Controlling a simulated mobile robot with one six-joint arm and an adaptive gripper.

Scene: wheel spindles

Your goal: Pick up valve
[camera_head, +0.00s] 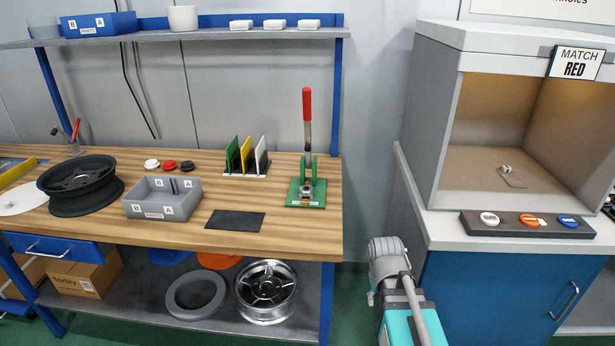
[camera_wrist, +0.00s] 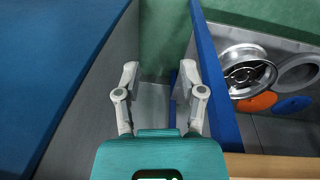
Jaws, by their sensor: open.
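I cannot pick out a valve for certain in either view. A small pale, metallic-looking piece (camera_head: 506,168) rests in the open booth at the right, by a small tan pad (camera_head: 515,182); it is too small to name. The grey parts bin (camera_head: 165,212), labelled A and B, stands on the wooden bench; its contents are not clear. My gripper (camera_wrist: 159,70) is open and empty in the wrist view, pointing down at the floor between the bench and the blue cabinet. It is away from the booth piece and the bin.
The wooden bench (camera_head: 262,245) holds a black wheel rim (camera_head: 78,174), a green press with a red handle (camera_head: 307,190) and a dark mat (camera_head: 235,220). The blue cabinet (camera_head: 490,290) carries the booth and a button strip (camera_head: 480,230). A silver rim (camera_wrist: 247,72) lies on the low shelf.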

